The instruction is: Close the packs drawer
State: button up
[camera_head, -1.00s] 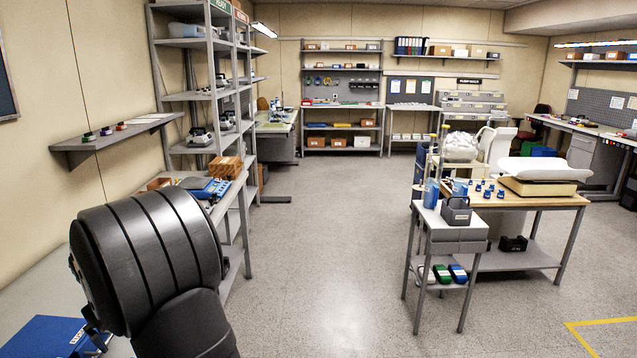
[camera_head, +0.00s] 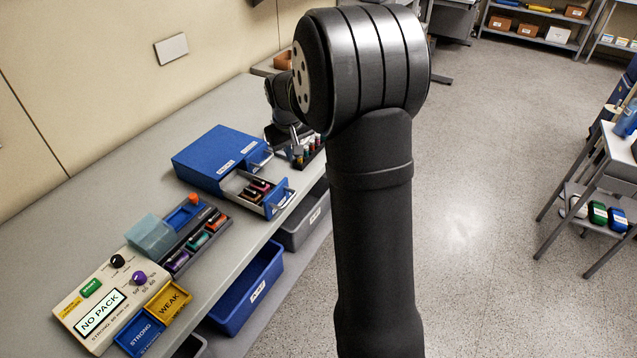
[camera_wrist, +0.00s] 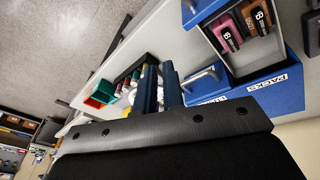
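The blue drawer cabinet (camera_head: 213,155) stands on the grey bench. Its packs drawer (camera_head: 287,204) is pulled out and holds several dark red and brown packs (camera_head: 257,188). In the wrist view, the PACKS label (camera_wrist: 268,82) is on the cabinet beside the open drawer (camera_wrist: 203,9), which has a metal handle at its front. A second handle (camera_wrist: 208,76) is on the neighbouring, closed drawer. My gripper's fingers (camera_wrist: 158,92) show apart with a narrow gap, nothing clearly held. In the head view my gripper is by the cabinet's far side, partly hidden by my arm.
A black rack of small bottles (camera_head: 308,153) stands just beyond the cabinet. Nearer are a tray of coloured packs (camera_head: 193,238) and a pump reading NO PACK (camera_head: 100,312). Blue (camera_head: 250,290) and grey (camera_head: 305,218) bins sit below the bench edge. The bench behind the cabinet is bare.

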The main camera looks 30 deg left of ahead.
jog(key=d+f+m, duration=0.1)
jog(key=d, duration=0.1)
jog(key=w+d+f+m+g, duration=0.1)
jog(key=d+m, duration=0.1)
jog(key=d, duration=0.1)
jog(key=d+f+m, duration=0.1)
jog(key=d+f, duration=0.1)
jog(key=d, duration=0.1)
jog(key=shift+w+f+m+g, duration=0.1)
jog(key=shift+w+m+g, duration=0.2)
jog(key=shift+w+g, duration=0.1)
grip_shut()
jog(key=s+d+f+m+g+y, duration=0.5)
jog(key=s+d+m+y, duration=0.45)
jog(key=m, duration=0.55)
jog(key=d+r+m+t+y, duration=0.3)
jog(key=r+m+t+y, duration=0.15)
jog(key=m, duration=0.55)
jog(key=x, duration=1.3)
jog(key=shift+s+a+f, duration=0.25)
jog(key=shift+a+f, duration=0.05)
jog(key=shift+a, duration=0.05)
